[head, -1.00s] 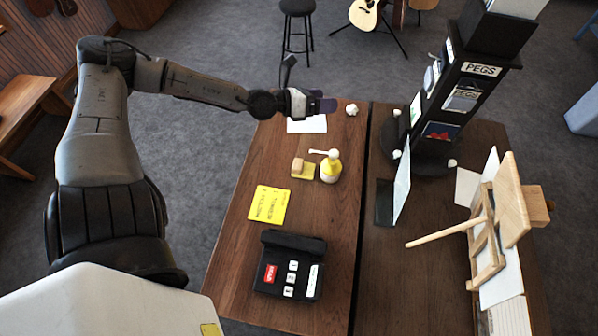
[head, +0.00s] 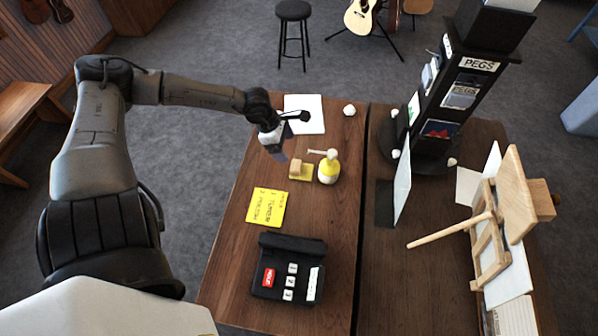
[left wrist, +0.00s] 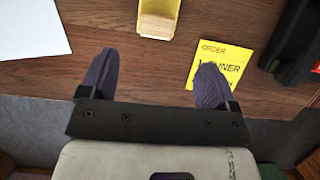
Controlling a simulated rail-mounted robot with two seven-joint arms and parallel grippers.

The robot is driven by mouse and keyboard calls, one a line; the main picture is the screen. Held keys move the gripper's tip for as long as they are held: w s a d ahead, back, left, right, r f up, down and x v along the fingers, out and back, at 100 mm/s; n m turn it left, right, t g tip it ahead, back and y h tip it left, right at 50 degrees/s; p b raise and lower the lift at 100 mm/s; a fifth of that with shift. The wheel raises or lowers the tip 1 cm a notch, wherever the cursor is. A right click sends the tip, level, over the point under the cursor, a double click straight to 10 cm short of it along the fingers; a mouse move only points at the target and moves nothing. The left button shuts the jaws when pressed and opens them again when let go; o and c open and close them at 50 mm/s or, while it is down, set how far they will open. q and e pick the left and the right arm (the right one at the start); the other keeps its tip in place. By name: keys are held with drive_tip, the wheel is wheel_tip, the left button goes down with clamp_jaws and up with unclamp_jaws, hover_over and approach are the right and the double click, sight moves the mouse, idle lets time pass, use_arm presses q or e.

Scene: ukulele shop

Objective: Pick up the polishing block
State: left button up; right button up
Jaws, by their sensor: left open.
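My right gripper is not in view.
A yellow and white bottle (head: 328,170) stands right beside the block. A yellow order note (head: 267,207) and a black card terminal (head: 290,268) lie nearer. A white sheet (head: 305,112) lies behind. A dark peg display (head: 450,95) and wooden stand (head: 490,240) occupy the right.

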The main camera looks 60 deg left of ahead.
sight(299, 165)
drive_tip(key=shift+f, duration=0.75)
use_arm(q)
drive_tip(key=shift+b+x, duration=0.35)
drive_tip(key=shift+x, duration=2.85)
drive_tip(key=shift+w+d+f+p, duration=0.25)
drive_tip(key=shift+f+p, duration=0.1)
drive_tip(key=shift+f, duration=0.2)
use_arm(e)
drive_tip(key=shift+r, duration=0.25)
use_arm(q)
drive_tip(key=shift+p+x, duration=0.5)
drive_tip(key=shift+x, duration=1.5)
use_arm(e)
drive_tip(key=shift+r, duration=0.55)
use_arm(q)
drive_tip(key=shift+a, duration=0.15)
drive_tip(key=shift+c, duration=1.3)
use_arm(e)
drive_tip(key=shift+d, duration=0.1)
use_arm(q)
drive_tip(key=c, duration=0.5)
drive_tip(key=shift+r, duration=0.1)
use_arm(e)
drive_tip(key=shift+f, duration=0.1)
